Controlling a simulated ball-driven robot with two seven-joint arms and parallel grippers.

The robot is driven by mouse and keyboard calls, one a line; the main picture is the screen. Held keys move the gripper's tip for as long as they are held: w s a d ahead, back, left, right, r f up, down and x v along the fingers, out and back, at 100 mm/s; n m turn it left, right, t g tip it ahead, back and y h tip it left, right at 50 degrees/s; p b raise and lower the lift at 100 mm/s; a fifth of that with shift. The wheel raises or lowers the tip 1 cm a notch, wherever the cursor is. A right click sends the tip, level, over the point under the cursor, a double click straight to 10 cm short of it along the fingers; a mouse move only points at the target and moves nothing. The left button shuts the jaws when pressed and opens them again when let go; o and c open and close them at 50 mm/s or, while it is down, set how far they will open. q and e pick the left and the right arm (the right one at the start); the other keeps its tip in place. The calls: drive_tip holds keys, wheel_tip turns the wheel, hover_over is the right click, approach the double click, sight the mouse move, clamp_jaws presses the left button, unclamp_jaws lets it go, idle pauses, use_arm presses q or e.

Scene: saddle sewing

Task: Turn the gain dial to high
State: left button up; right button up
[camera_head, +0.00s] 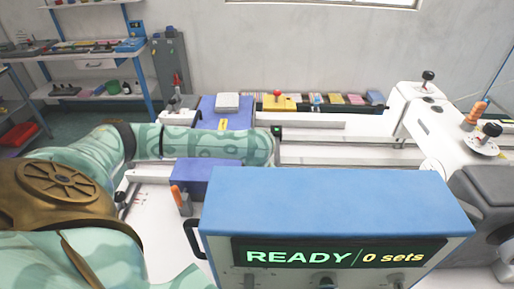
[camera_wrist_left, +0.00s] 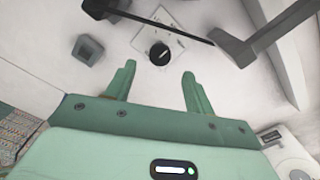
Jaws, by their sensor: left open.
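A round black dial (camera_wrist_left: 159,53) with a light pointer mark sits on a small pale plate in the left wrist view. The plate has marks around the dial, too small to read. My left gripper (camera_wrist_left: 157,78) is open and empty. Its two green fingers point toward the dial, which lies just beyond the fingertips, roughly between them, with no visible contact. In the head view my left arm reaches across from the left, and its fingers and this dial cannot be made out. My right gripper is not in view.
A blue-topped box (camera_head: 335,200) with a screen reading "READY / 0 sets" stands in front. A dark bar and bracket (camera_wrist_left: 235,48) and a grey block (camera_wrist_left: 88,49) flank the dial. A white machine (camera_head: 430,115) is at right. A shelf (camera_head: 95,50) stands at back left.

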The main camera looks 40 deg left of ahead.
use_arm(q)
wheel_tip(320, 180, down, 6)
drive_tip(key=shift+r+b, duration=0.1)
drive_tip(key=shift+b, duration=0.65)
drive_tip(key=c, duration=1)
